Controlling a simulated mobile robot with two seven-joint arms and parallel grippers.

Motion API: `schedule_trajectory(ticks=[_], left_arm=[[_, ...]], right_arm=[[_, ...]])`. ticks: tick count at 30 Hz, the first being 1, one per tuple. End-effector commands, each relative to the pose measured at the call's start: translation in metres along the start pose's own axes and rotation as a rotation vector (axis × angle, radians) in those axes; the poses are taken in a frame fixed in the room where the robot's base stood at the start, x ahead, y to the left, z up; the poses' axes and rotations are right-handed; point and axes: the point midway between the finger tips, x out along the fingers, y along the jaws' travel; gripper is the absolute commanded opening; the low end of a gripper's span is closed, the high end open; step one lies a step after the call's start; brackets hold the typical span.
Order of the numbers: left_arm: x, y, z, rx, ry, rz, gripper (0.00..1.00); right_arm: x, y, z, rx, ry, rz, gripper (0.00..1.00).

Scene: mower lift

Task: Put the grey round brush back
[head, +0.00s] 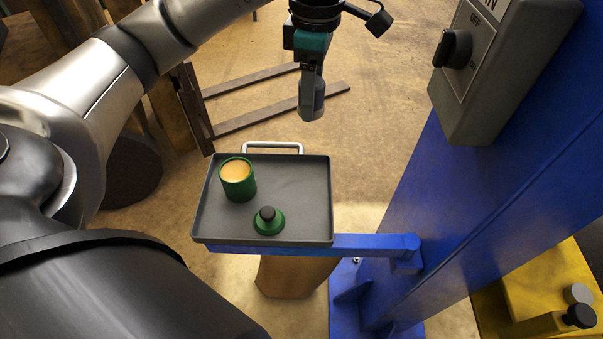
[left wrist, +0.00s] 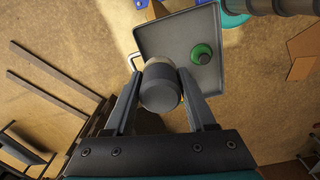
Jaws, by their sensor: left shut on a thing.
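The grey round brush (left wrist: 160,88) is a short grey cylinder with a darker lower band, seen between the two fingers in the left wrist view. My left gripper (head: 309,88) is shut on it. In the head view the brush (head: 317,105) hangs at the fingertips, above the floor and beyond the tray's far right corner, apart from the tray. The grey tray (head: 297,190) is on a blue arm; it also shows in the left wrist view (left wrist: 172,38), partly hidden behind the brush. My right gripper is not in view.
A green tin with a tan top (head: 238,180) and a green lid with a dark knob (head: 268,221) sit on the tray's left and front parts. The tray's right half is clear. A blue post (head: 480,220) with a grey switch box (head: 500,75) stands at right.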

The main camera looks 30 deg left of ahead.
Motion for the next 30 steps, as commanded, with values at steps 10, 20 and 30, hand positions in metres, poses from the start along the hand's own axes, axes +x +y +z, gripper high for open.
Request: schedule_trajectory(ticks=[10, 20, 30], left_arm=[[0.021, -0.005, -0.006, -0.060, -0.021, -0.030, 0.11], [0.102, -0.008, -0.005, -0.060, -0.019, -0.032, 0.11], [0.163, -0.008, -0.003, -0.060, -0.021, -0.026, 0.11]], right_arm=[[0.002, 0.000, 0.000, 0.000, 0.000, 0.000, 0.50], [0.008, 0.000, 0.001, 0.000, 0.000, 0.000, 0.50], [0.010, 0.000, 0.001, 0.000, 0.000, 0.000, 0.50]])
